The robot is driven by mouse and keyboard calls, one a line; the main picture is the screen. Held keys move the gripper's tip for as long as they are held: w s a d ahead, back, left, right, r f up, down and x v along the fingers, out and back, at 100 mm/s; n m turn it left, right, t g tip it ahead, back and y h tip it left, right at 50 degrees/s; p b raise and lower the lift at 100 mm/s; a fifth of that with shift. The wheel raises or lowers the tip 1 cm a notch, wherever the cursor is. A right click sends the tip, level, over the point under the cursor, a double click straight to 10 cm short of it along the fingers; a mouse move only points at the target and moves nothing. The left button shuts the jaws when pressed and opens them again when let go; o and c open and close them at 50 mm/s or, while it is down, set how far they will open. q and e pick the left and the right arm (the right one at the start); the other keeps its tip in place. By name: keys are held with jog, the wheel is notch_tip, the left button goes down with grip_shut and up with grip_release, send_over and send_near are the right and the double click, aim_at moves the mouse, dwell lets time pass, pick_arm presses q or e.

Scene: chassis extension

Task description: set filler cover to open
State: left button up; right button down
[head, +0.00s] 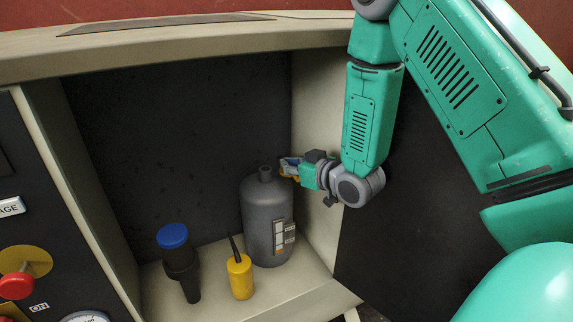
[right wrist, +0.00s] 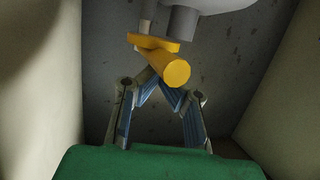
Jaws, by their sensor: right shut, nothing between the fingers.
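A yellow part (head: 288,177), probably the filler cover, sits beside the neck, against my right gripper (head: 287,168). In the right wrist view this yellow part (right wrist: 176,72) is a short cylinder with a flat arm, next to a grey neck at the top. The fingers of the right gripper (right wrist: 158,92) converge just below and behind it, shut with nothing between them. The fingertips are partly hidden; I cannot tell whether they touch it. My left gripper is out of view.
A blue-topped dark torch (head: 175,260) and a yellow oil can (head: 240,275) stand left of the bottle on the cabinet floor (head: 215,305). The pale right wall (head: 318,110) is close to my right gripper. A red knob (head: 16,286) is on the left panel.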

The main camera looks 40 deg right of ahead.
jog(key=shift+s+d+f, duration=0.1)
jog(key=shift+f, duration=0.05)
jog(key=v, duration=0.7)
jog(key=shift+s, duration=0.2)
